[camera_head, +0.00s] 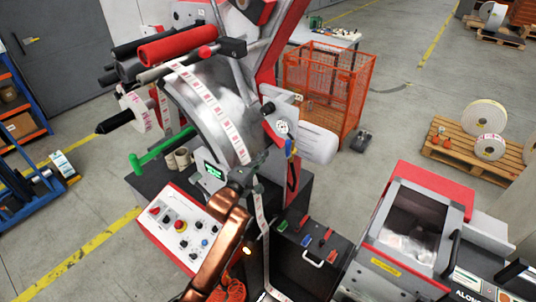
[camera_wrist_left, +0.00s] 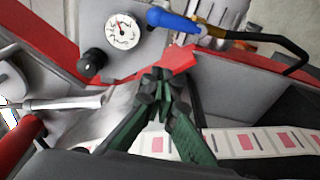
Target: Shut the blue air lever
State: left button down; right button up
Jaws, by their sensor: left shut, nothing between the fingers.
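The blue air lever (camera_head: 289,146) is a small blue handle on the machine's side, just below the round pressure gauge (camera_head: 283,127). In the left wrist view the lever (camera_wrist_left: 172,21) lies nearly level at the top, its right end at a metal fitting. My left gripper (camera_head: 259,160) is in front of the machine, to the left of and slightly below the lever in the head view. In the left wrist view its dark green fingers (camera_wrist_left: 158,80) are shut and empty, below the lever with a visible gap. My right gripper is not in view.
The label web (camera_head: 215,108) runs down over the metal drum close to my left gripper. A black hose (camera_wrist_left: 270,40) curves right from the fitting. A red-edged panel surrounds the gauge. The control panel (camera_head: 182,226) lies below, and an orange mesh cage (camera_head: 325,90) stands behind.

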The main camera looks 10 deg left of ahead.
aim_at(288, 149)
pick_arm(q)
jog(key=p+x, duration=0.1)
jog(key=x, duration=0.7)
jog(key=shift+w, duration=0.1)
jog(key=d+p, duration=0.1)
jog(key=s+d, duration=0.1)
jog(key=shift+s+d+p, duration=0.35)
jog(key=shift+s+d, duration=0.25)
jog(key=shift+d, duration=0.1)
jog(key=shift+f, duration=0.1)
